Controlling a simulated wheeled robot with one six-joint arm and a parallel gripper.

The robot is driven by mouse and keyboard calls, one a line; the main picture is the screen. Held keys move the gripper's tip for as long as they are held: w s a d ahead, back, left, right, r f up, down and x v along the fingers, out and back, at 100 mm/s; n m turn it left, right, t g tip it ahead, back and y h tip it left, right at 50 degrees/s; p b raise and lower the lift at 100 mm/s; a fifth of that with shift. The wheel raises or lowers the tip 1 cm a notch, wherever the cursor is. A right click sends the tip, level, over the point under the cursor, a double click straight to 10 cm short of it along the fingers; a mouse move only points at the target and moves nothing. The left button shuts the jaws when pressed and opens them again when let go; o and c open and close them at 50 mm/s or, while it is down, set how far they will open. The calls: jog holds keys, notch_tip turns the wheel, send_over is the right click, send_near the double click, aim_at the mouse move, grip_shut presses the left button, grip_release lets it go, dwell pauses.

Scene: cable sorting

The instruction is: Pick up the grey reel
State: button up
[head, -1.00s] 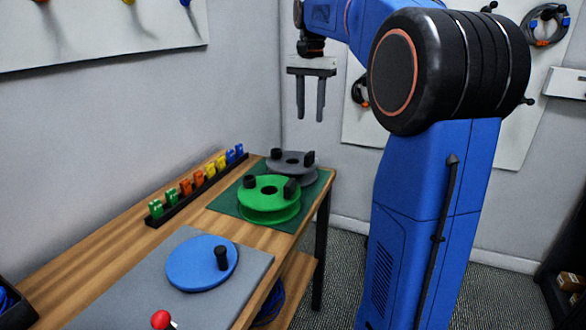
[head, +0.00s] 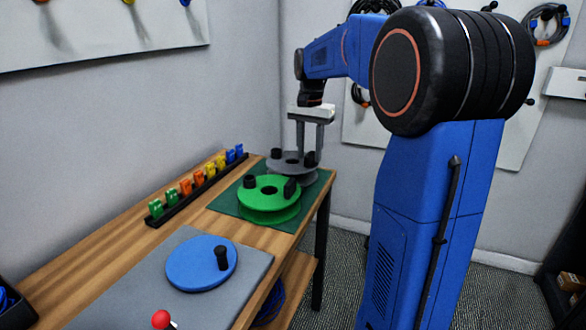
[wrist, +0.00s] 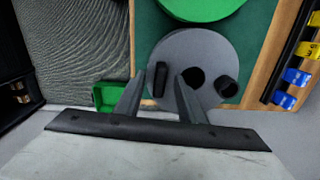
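The grey reel (head: 284,168) lies flat at the far end of the green mat (head: 226,200), with a round black knob (head: 277,154) and an upright black block (head: 311,158) on top. In the wrist view the reel's grey disc (wrist: 205,45) shows its dark centre hole. My gripper (head: 310,151) is open and points down over the block's side of the reel. In the wrist view the black block (wrist: 161,79) appears between my two fingers (wrist: 161,78), with gaps on both sides. I cannot tell how far the fingertips reach down beside it.
A green reel (head: 268,203) with similar black pieces lies in front of the grey one. A blue disc (head: 198,264) with a knob sits on a grey mat nearer. A rack of coloured clips (head: 197,183) runs along the wall side. The table's right edge is close to the reels.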

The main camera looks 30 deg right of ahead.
jog(key=shift+f, duration=0.65)
grip_shut()
